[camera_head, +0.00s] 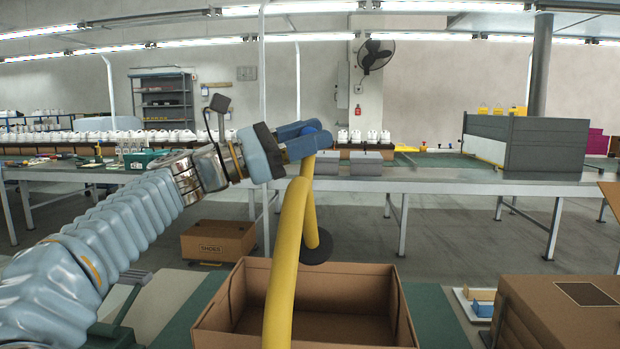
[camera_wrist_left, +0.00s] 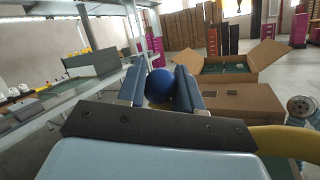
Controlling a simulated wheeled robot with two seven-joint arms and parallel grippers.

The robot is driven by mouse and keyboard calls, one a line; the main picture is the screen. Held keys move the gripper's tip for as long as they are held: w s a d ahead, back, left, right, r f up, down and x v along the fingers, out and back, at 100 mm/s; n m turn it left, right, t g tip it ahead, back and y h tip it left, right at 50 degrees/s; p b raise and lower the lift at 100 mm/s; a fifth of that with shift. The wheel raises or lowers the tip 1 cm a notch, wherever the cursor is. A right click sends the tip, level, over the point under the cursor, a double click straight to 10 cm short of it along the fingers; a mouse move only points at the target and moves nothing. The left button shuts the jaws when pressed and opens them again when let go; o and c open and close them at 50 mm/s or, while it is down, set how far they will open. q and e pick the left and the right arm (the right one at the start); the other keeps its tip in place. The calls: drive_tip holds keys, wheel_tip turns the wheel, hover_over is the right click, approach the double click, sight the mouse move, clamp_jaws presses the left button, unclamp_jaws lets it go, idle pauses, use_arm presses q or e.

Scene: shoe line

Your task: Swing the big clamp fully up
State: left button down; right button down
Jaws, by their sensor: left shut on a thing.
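The big clamp (camera_head: 285,270) is a thick yellow curved arm that rises from the bottom of the head view. My left gripper (camera_head: 305,140) is shut on the clamp's blue ball knob (camera_wrist_left: 160,85), which sits between the two blue fingers in the left wrist view. In the head view the fingers hide most of the knob. A yellow piece of the clamp (camera_wrist_left: 285,140) also shows at the right of the wrist view. The clamp's base is out of view. My right gripper is not in view.
An open brown carton (camera_head: 225,300) stands below and behind the clamp. A closed brown box (camera_head: 560,312) is at the lower right, with a white tray (camera_head: 463,298) beside it. The air above the clamp looks clear.

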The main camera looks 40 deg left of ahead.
use_arm(q)
drive_tip(key=s+d+r+m+g+h+b, duration=0.1)
drive_tip(key=s+d+r+m+h, duration=0.1)
drive_tip(key=s, duration=0.5)
drive_tip(key=s+d+r+m+g+h+b, duration=0.1)
drive_tip(key=s+d+r+m+h, duration=0.1)
drive_tip(key=s+d+r+m, duration=0.3)
drive_tip(key=s+d+r+m+g+h+b, duration=0.1)
drive_tip(key=s+d+r+m, duration=0.3)
drive_tip(key=s, duration=0.6)
drive_tip(key=shift+d+m+g+h+b, duration=0.45)
drive_tip(key=shift+d+m, duration=0.2)
drive_tip(key=shift+m, duration=0.35)
drive_tip(key=c, duration=0.8)
unclamp_jaws()
drive_tip(key=shift+s+d, duration=0.1)
drive_tip(key=shift+s, duration=0.05)
drive_tip(key=shift+r, duration=0.1)
drive_tip(key=b+v, duration=0.1)
drive_tip(key=v, duration=1.3)
drive_tip(key=shift+b, duration=0.35)
